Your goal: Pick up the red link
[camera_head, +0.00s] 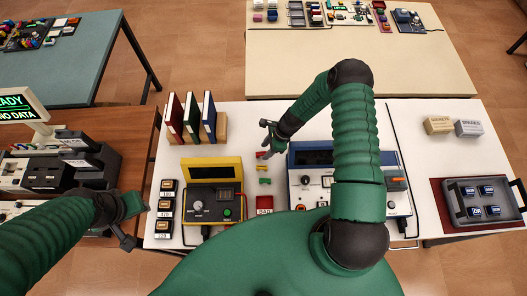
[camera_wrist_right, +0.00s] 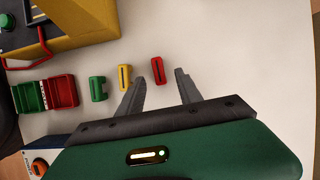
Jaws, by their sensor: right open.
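The red link (camera_wrist_right: 158,70) lies flat on the white table, a small slotted piece. It also shows in the head view (camera_head: 261,154). My right gripper (camera_wrist_right: 160,76) is open and empty, its two fingertips either side of the red link's near end in the wrist picture; I cannot tell the height. In the head view, my right gripper (camera_head: 267,140) is just beyond the link. A yellow link (camera_wrist_right: 124,77) and a green link (camera_wrist_right: 97,88) lie in a row beside it. My left gripper (camera_head: 128,222) hangs at the table's left edge, its jaws unclear.
A yellow tester (camera_head: 215,172) stands left of the links and a blue-white instrument (camera_head: 310,157) right of them. A red bin (camera_wrist_right: 62,90) and green bin (camera_wrist_right: 27,97) sit past the green link. Binders (camera_head: 209,115) stand at back left. A grey tray (camera_head: 487,225) is far right.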

